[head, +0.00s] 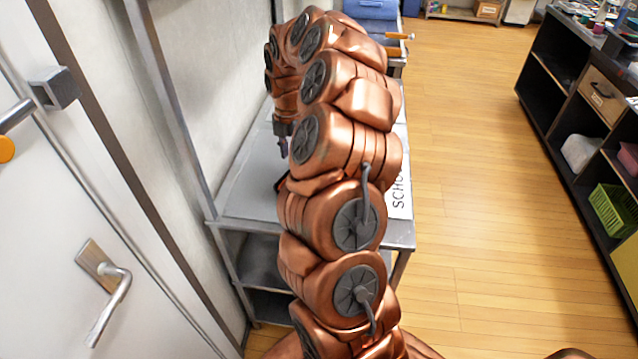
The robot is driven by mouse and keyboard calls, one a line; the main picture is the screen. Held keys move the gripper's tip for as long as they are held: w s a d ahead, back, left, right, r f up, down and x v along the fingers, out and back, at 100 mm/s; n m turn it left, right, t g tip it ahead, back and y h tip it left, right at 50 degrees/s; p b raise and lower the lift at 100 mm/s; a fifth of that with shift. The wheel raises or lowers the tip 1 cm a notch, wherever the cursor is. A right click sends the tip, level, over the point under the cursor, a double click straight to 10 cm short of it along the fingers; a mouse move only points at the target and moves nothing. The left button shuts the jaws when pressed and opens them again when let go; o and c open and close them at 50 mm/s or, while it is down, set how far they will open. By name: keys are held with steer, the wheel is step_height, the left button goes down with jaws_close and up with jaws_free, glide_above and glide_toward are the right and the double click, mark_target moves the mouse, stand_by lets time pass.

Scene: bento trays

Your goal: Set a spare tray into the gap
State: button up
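My copper-coloured arm fills the middle of the head view and reaches over a grey metal table (250,190) against the wall. My gripper (283,146) points down over the table's left part, small and half hidden behind my arm links. I cannot tell whether its fingers are open or shut, or whether it holds anything. A small dark edge of something shows below it beside my arm; I cannot tell what it is. A white sheet with the letters "SCHO" (399,190) lies at the table's right edge. No tray or gap can be made out; my arm hides much of the tabletop.
A white door with a lever handle (110,300) is close on the left. A blue box (370,9) stands at the far end. Dark shelves (560,80) with a green basket (612,210) line the right. The wooden floor (460,150) between is clear.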

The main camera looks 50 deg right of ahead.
steer(key=shift+a+f+p, duration=0.15)
steer(key=shift+f+p, duration=0.6)
steer(key=shift+f, duration=1.4)
jaws_close()
